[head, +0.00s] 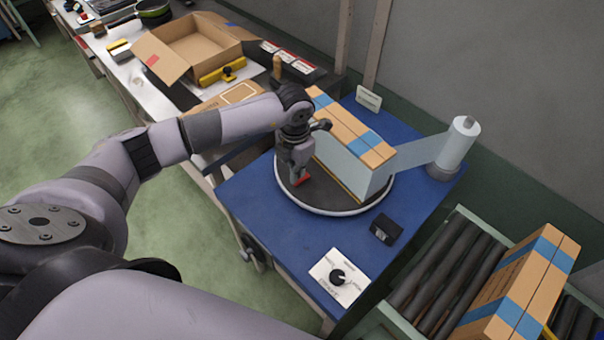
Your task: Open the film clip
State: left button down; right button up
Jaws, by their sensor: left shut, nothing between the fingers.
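A cardboard box (352,128) with blue tape stands on the round dark turntable (328,203). Pale film (345,168) covers its near side. A film strip (415,150) runs from the box to the upright film roll (458,148) at the right. My left gripper (300,177) points down over the turntable, just left of the box; it is shut and empty. A small red part (302,181) shows at its fingertips; I cannot tell if this is the film clip or whether they touch. My right gripper is not in view.
A dial panel (338,277) and a small black block (385,228) are on the blue table (270,228). A roller conveyor (433,278) with another taped box (519,285) is at lower right. An open carton (195,46) stands on the bench behind.

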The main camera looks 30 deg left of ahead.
pick_arm(q)
jog(key=shift+r+p, duration=1.45)
jog(key=shift+r, duration=1.25)
jog(key=shift+s+f, duration=0.1)
